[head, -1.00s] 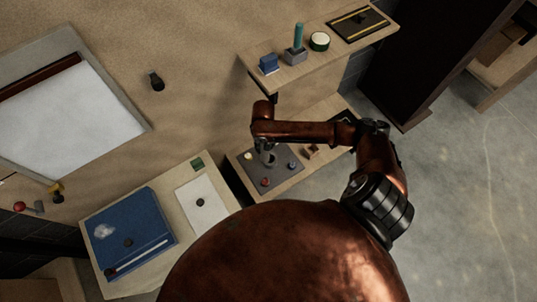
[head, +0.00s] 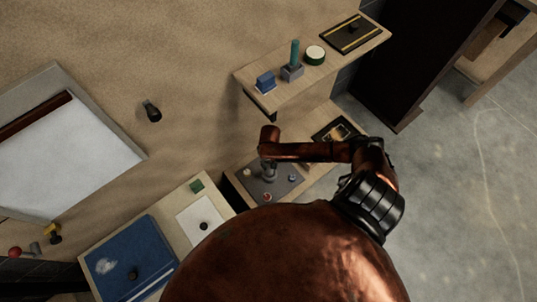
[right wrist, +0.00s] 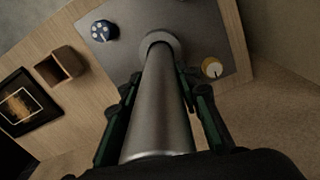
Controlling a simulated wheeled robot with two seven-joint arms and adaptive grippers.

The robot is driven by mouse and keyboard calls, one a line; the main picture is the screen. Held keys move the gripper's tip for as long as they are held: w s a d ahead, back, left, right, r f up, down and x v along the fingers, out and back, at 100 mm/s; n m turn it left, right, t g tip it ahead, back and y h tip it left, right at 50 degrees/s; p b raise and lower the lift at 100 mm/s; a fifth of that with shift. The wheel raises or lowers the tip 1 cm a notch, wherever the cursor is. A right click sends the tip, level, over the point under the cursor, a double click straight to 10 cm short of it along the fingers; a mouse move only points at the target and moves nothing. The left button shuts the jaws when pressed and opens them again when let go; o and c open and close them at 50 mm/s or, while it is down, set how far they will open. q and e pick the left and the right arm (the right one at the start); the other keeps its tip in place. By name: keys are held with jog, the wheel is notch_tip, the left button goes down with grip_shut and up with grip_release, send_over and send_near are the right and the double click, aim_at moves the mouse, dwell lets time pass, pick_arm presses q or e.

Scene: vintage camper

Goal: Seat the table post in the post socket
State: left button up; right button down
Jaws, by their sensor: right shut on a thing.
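The table post (right wrist: 158,110) is a thick grey metal cylinder running down the middle of the right wrist view. My right gripper (right wrist: 161,82) is shut on it, one dark green finger on each side. The post's far end lines up with the post socket (right wrist: 175,45), a pale round collar on a grey plate (right wrist: 205,30). The collar shows around that end; how deep the post sits, I cannot tell. In the head view my right gripper (head: 268,162) is small and partly hidden over the same grey plate (head: 251,186). My left gripper is out of view.
On the plate are a blue knob (right wrist: 103,31) and a yellow-rimmed knob (right wrist: 211,67). A brown wooden box (right wrist: 61,66) and a black framed tray (right wrist: 27,102) lie beside it. Above is a shelf (head: 340,62) with small items. A blue panel (head: 125,255) lies at left.

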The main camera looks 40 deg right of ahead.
aim_at(269, 166)
notch_tip(269, 166, down, 4)
jog(key=shift+r+b, duration=0.15)
jog(key=shift+b, duration=0.45)
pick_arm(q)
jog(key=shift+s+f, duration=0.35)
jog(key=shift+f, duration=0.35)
pick_arm(e)
jog(key=shift+r, duration=0.15)
jog(key=c, duration=1.4)
grip_release()
jog(key=shift+f, duration=0.2)
jog(key=shift+c, duration=0.2)
pick_arm(q)
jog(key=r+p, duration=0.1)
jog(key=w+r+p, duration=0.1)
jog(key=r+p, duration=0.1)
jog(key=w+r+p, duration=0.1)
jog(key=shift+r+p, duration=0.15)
jog(key=shift+p, duration=0.15)
pick_arm(e)
notch_tip(269, 166, up, 12)
jog(key=shift+r, duration=0.15)
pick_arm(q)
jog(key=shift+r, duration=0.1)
